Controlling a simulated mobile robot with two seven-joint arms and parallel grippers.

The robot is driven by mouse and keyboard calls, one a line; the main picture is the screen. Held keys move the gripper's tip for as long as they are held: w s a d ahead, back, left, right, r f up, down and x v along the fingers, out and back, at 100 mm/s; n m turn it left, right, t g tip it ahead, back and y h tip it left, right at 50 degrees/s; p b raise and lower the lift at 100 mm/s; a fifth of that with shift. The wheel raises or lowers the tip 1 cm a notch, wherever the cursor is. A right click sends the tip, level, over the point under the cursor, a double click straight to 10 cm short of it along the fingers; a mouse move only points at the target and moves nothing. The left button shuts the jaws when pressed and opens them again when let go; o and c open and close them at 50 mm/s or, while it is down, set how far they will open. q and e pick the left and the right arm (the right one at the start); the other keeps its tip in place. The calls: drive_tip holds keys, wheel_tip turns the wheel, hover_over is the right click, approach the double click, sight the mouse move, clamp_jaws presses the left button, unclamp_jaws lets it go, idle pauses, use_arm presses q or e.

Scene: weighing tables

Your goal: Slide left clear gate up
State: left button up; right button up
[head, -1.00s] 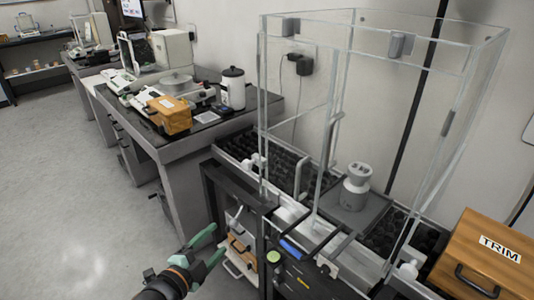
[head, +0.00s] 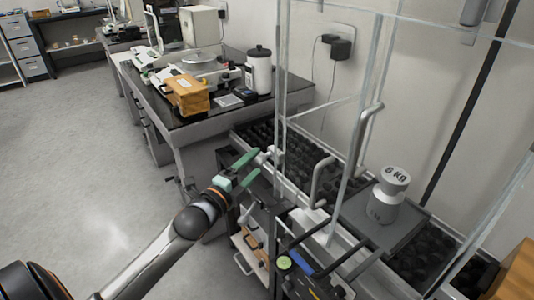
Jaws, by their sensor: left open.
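The clear enclosure (head: 282,60) stands over the balance, with its upright edges and clear panels in view. A curved pale handle (head: 322,183) sits low on its left side, and a second one (head: 368,135) stands farther right. I cannot tell which clear panel each handle belongs to. My left gripper (head: 256,163) has green fingers, is open and empty, and points right at a small white knob (head: 269,154) near the enclosure's left upright. Whether the fingers touch the knob is unclear. My right gripper is not in view.
A grey weight marked 6 KG (head: 389,195) stands on the dark weighing plate (head: 418,228). A side table (head: 195,130) at the back left holds an orange box (head: 187,96) and a white canister (head: 259,75). Open floor (head: 70,170) lies to the left.

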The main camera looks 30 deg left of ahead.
use_arm(q)
drive_tip(key=w, duration=0.7)
drive_tip(key=shift+b, duration=0.3)
drive_tip(key=shift+c, duration=0.2)
clamp_jaws()
drive_tip(key=shift+s, duration=0.1)
idle(0.8)
